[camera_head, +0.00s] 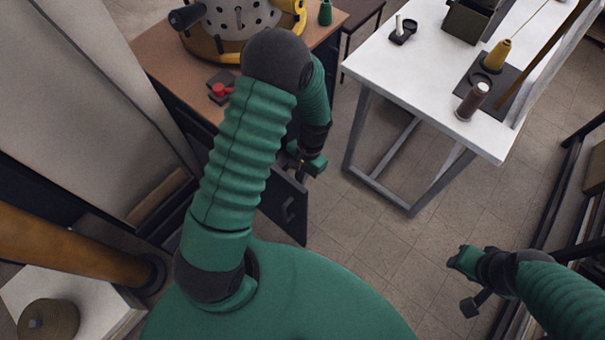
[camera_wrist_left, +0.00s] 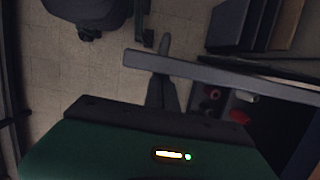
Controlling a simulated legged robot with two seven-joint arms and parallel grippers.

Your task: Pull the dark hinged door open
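The dark hinged door (camera_head: 287,205) stands ajar from the cabinet under the brown worktop, its handle (camera_head: 290,210) on the face turned to the right. In the left wrist view the door's top edge (camera_wrist_left: 225,77) is a grey bar crossing the picture, with the cabinet inside open to its lower right. My left gripper (camera_head: 303,168) is by the upper part of the door. My right gripper (camera_head: 468,283) hangs over the floor, away from the door.
Small red and white items (camera_wrist_left: 240,107) lie inside the cabinet. The brown worktop (camera_head: 165,60) carries a perforated drum (camera_head: 240,20) and a red-topped item (camera_head: 222,91). A white table (camera_head: 400,75) stands to the right. The tiled floor (camera_head: 365,235) between is clear.

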